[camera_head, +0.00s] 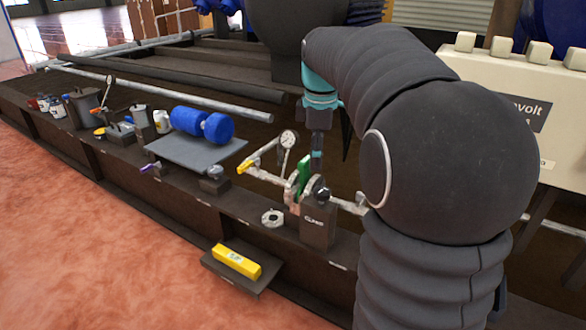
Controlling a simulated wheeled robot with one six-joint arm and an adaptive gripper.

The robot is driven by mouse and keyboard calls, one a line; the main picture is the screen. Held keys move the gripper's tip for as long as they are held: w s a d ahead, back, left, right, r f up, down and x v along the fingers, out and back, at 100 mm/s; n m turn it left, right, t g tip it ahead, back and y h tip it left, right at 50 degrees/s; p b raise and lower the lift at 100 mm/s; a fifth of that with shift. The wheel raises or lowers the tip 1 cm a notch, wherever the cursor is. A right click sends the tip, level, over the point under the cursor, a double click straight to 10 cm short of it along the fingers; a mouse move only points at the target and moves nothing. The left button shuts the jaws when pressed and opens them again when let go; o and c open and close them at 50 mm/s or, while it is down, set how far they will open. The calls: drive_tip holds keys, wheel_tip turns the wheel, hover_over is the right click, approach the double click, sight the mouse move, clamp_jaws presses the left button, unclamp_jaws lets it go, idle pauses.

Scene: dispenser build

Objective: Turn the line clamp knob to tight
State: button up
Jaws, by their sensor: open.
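The line clamp (317,232) is a dark upright block with pale lettering on its front. It stands on the dark ledge, right of the picture's middle. A dark round knob (319,191) sits at its top, beside an upright green part (304,176). My gripper (317,160) points down from my arm just above and behind the knob as seen here. It is open and looks empty; its fingers are small in view. I cannot tell whether it touches the knob or the green part. The knob's setting is too small to read.
A pipe with a yellow-handled valve (246,166) and a dial gauge (288,139) stand close left of my gripper. A pale flange ring (272,218) lies beside the clamp. A yellow level (236,261) rests on a lower shelf. Blue cylinders (202,124) sit on a grey plate.

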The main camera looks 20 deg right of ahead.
sight(322, 189)
drive_tip(key=w+d+f+n+g, duration=0.1)
drive_tip(key=w+d+n, duration=0.2)
drive_tip(key=w+d, duration=0.2)
drive_tip(key=f+b, duration=0.1)
drive_tip(key=f, duration=0.5)
drive_tip(key=f+b, duration=0.1)
drive_tip(key=f, duration=0.6)
drive_tip(key=shift+s+a+f+b, duration=0.2)
drive_tip(key=shift+f+b, duration=0.1)
drive_tip(key=shift+b, duration=0.1)
drive_tip(key=c, duration=1.2)
drive_tip(key=shift+o, duration=0.2)
